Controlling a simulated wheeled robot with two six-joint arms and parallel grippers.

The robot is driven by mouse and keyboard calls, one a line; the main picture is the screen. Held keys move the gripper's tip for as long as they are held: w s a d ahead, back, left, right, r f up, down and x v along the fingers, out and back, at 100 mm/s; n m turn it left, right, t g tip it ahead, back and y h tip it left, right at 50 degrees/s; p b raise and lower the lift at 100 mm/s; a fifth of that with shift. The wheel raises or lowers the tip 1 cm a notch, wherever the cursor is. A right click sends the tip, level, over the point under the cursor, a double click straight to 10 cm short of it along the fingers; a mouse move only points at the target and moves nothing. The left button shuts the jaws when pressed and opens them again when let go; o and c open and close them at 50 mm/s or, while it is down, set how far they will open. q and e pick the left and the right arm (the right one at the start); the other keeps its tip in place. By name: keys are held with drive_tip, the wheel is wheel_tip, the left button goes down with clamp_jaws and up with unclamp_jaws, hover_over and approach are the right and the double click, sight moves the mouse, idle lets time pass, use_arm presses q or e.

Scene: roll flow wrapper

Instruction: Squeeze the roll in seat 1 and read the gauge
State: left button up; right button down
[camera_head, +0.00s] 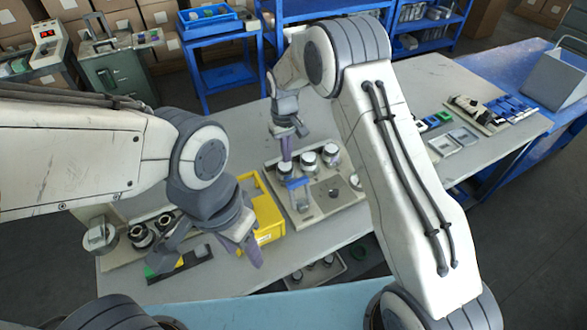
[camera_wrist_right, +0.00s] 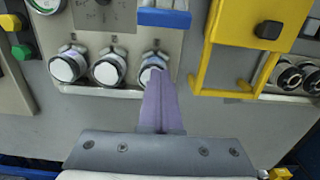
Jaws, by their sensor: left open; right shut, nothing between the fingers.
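Three white-topped rolls stand in a row in the seats of a beige fixture (camera_head: 322,207): a left roll (camera_head: 285,169), a middle roll (camera_head: 308,159) and a right roll (camera_head: 330,150). No seat numbers are readable. My right gripper (camera_head: 286,157) is shut and empty, pointing down at the left roll. In the right wrist view its closed fingers (camera_wrist_right: 156,74) overlap that roll (camera_wrist_right: 148,73), the rightmost there; I cannot tell whether they touch. My left gripper (camera_head: 212,258) is open, beside the yellow bin. No gauge reading is legible.
The yellow bin (camera_head: 270,228) stands left of the fixture. A blue-topped block (camera_head: 299,184) sits on the fixture in front of the left roll. Dark spools (camera_head: 140,236) are at the left end of the table. The table's right part holds small trays (camera_head: 453,142).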

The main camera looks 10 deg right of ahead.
drive_tip(key=s+f+p, duration=0.1)
drive_tip(key=s, duration=0.1)
drive_tip(key=s+d+f+p, duration=0.1)
drive_tip(key=f+p, duration=0.1)
drive_tip(key=shift+s+d+f+p, duration=0.2)
drive_tip(key=shift+s+f+p, duration=0.1)
drive_tip(key=shift+s, duration=0.05)
drive_tip(key=shift+d, duration=0.1)
